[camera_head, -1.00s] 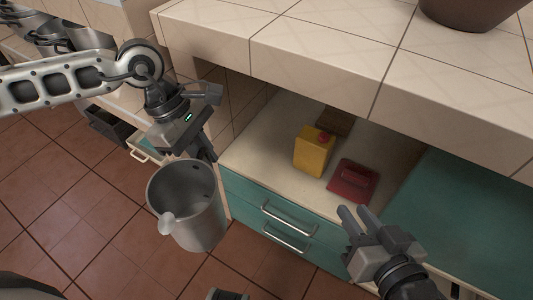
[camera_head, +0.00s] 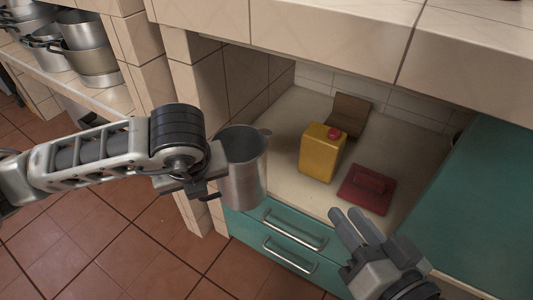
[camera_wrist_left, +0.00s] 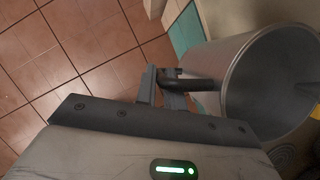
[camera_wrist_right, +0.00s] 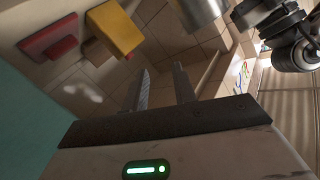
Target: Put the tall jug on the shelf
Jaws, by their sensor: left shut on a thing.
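The tall jug (camera_head: 243,175) is a grey metal vessel, held roughly upright at the front left corner of the shelf (camera_head: 287,112), a pale surface in the recess under the tiled counter. Its spout points right, into the recess. My left gripper (camera_head: 208,190) is shut on the jug's handle, which shows between the fingers in the left wrist view (camera_wrist_left: 180,84). The jug's metal side shows at the top of the right wrist view (camera_wrist_right: 201,12). My right gripper (camera_head: 350,222) is open and empty, in front of the shelf.
On the shelf stand a yellow canister (camera_head: 322,155) with a red cap, a red object (camera_head: 367,188) and a brown block (camera_head: 350,115) behind. A tiled wall (camera_head: 222,88) bounds the left; the counter edge (camera_head: 320,32) overhangs. The shelf's left part is clear. Teal drawers (camera_head: 285,235) are below.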

